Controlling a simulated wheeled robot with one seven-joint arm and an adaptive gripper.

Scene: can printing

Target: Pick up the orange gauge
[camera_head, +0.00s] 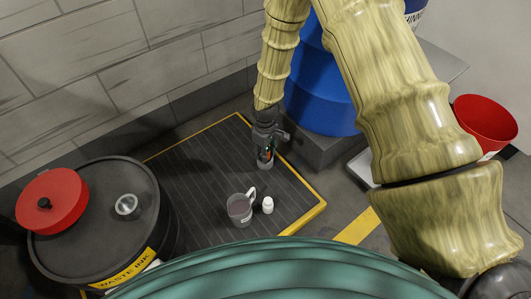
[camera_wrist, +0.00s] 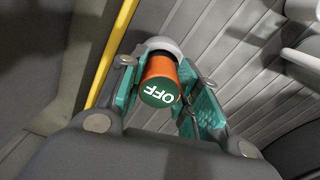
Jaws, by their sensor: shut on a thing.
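The orange gauge (camera_wrist: 162,68) is a short orange cylinder with a green end face marked OFF, seen in the wrist view. A light grey rounded part shows at its far end. My gripper (camera_wrist: 168,85) has its green-padded fingers on both sides of the gauge and is shut on it. In the head view my gripper (camera_head: 266,150) points down over the far right part of the ribbed dark platform. Only a small orange-red patch shows at the fingers there. I cannot tell whether the gauge touches the platform.
A grey mug (camera_head: 239,212) and a small white bottle (camera_head: 267,205) stand on the yellow-edged platform (camera_head: 190,165). A black waste ink drum (camera_head: 95,240) with a red lid (camera_head: 60,190) stands left. A blue drum (camera_head: 322,100) is close right of my gripper; a red bucket (camera_head: 485,120) is farther right.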

